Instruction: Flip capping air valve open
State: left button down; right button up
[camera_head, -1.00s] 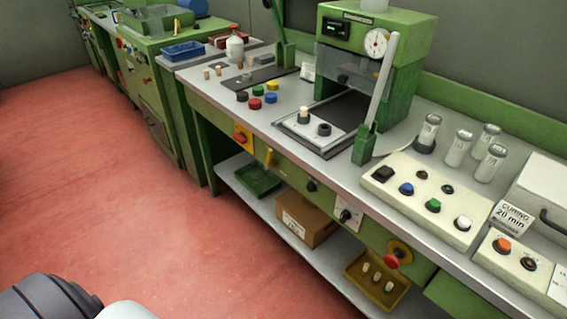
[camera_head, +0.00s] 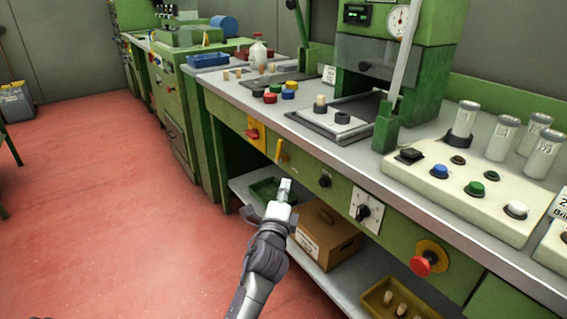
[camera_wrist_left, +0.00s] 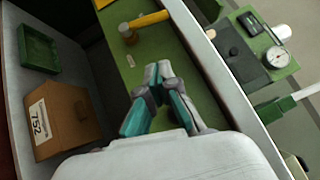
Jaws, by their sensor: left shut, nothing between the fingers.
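A small valve with a yellow lever (camera_head: 281,150) is on the green front panel below the bench top. In the left wrist view its yellow lever (camera_wrist_left: 148,20) extends from a brass-coloured body (camera_wrist_left: 127,34) toward the bench edge. My left gripper (camera_head: 285,186) is shut and empty, in front of the panel and below the lever in the head view. In the left wrist view the fingertips (camera_wrist_left: 158,70) are together and apart from the lever. My right gripper is not in view.
A red knob on a yellow plate (camera_head: 254,134), a black knob (camera_head: 324,181), a rotary switch (camera_head: 364,212) and a red button (camera_head: 424,262) sit along the panel. The shelf below holds a cardboard box (camera_head: 325,236) and a green tray (camera_head: 266,190). The red floor at left is clear.

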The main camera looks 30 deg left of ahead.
pick_arm(q)
send_near(281, 148)
jog(key=w+d, duration=0.3)
jog(key=w, duration=0.1)
jog(key=w+a, duration=0.2)
jog(key=a, duration=0.1)
jog(key=w+a+b, duration=0.1)
jog(key=shift+a+r, duration=0.35)
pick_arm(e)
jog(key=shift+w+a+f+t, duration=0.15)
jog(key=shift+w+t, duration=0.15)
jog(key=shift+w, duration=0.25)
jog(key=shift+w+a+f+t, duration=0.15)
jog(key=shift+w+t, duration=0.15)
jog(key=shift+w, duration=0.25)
